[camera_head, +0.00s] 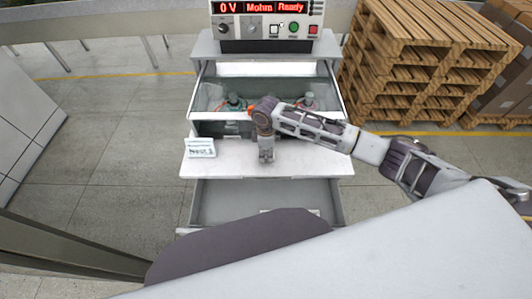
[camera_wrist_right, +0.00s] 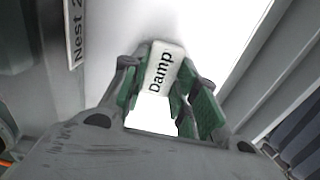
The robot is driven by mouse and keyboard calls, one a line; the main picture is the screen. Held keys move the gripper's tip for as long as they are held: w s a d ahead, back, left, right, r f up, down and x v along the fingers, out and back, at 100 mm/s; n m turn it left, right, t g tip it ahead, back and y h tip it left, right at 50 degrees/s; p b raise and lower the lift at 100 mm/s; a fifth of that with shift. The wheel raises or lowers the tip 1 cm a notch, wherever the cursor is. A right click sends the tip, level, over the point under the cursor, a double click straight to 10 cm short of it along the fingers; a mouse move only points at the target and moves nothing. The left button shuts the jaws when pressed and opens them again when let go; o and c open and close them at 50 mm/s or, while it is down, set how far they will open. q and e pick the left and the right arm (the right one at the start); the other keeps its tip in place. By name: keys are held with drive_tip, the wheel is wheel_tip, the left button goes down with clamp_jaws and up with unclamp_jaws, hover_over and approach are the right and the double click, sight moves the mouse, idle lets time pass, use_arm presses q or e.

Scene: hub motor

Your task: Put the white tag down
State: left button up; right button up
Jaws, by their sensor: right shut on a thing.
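The white tag (camera_wrist_right: 160,72) shows in the right wrist view with the word "Damp" on it. It sits between the green-padded fingers of my right gripper (camera_wrist_right: 161,85), which is shut on it. In the head view my right gripper (camera_head: 266,157) points down over the white work surface (camera_head: 320,162), near its middle. The tag cannot be made out there. I cannot tell whether the tag touches the surface. My left gripper is not in view.
Behind is an open bin (camera_head: 215,78) with parts. A tester (camera_head: 265,28) stands at the back. An open drawer (camera_head: 230,205) lies below. Surface right of the gripper is clear.

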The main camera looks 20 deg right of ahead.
sight(266, 155)
drive_tip(key=shift+f, duration=0.15)
drive_tip(key=o, duration=0.8)
wheel_tip(266, 155, up, 12)
idle(0.8)
idle(0.4)
